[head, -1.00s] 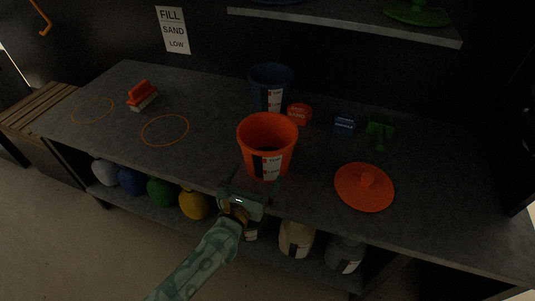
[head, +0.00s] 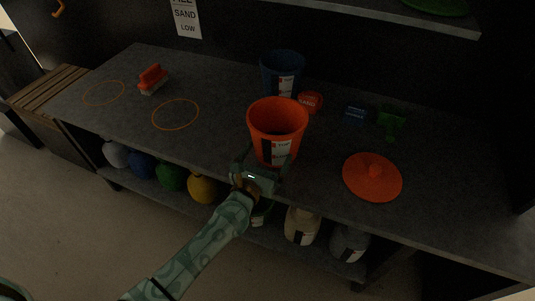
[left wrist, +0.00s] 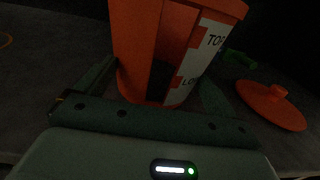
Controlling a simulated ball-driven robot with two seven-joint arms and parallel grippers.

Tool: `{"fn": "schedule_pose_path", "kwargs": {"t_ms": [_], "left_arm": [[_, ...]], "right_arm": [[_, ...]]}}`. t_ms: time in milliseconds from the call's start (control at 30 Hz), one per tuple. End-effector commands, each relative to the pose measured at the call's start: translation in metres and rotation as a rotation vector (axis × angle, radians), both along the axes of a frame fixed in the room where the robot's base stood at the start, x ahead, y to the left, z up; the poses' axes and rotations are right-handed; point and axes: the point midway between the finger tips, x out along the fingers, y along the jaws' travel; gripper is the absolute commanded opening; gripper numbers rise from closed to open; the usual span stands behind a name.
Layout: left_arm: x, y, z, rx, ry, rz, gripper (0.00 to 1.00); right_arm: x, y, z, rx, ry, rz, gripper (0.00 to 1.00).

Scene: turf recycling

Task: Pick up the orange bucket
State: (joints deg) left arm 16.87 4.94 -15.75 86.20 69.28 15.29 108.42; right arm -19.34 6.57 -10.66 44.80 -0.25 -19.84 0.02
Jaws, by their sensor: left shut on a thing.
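The orange bucket (head: 276,119) stands upright near the front middle of the dark bench, its open rim facing up. A label with black and white parts shows on its front. My left gripper (head: 265,164) is at the front of the bucket, with one finger on each side, low on its wall, and is shut on it. In the left wrist view the bucket (left wrist: 143,45) fills the space between the fingers, its top cut off by the frame. My right gripper is not in view.
A blue bucket (head: 282,72) stands behind, with a small red tub (head: 310,102) beside it. An orange lid (head: 372,179) lies to the right, near a green scoop (head: 391,118) and a blue block (head: 356,112). A brush (head: 153,78) lies left; the bench between is clear.

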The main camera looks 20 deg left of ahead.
Motion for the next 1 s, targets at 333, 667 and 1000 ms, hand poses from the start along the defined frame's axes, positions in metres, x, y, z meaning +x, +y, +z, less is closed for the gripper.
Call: {"fn": "schedule_pose_path", "kwargs": {"t_ms": [333, 667, 1000], "left_arm": [[-0.047, 0.021, 0.101, 0.001, -0.015, 0.000, 0.61], [-0.114, 0.052, 0.118, 0.003, -0.005, -0.001, 0.61], [-0.127, 0.058, 0.122, 0.001, -0.004, 0.000, 0.61]], "right_arm": [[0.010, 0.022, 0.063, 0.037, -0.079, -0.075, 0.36], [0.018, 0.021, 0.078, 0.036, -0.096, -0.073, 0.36], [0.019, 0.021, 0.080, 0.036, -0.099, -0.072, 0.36]]}}
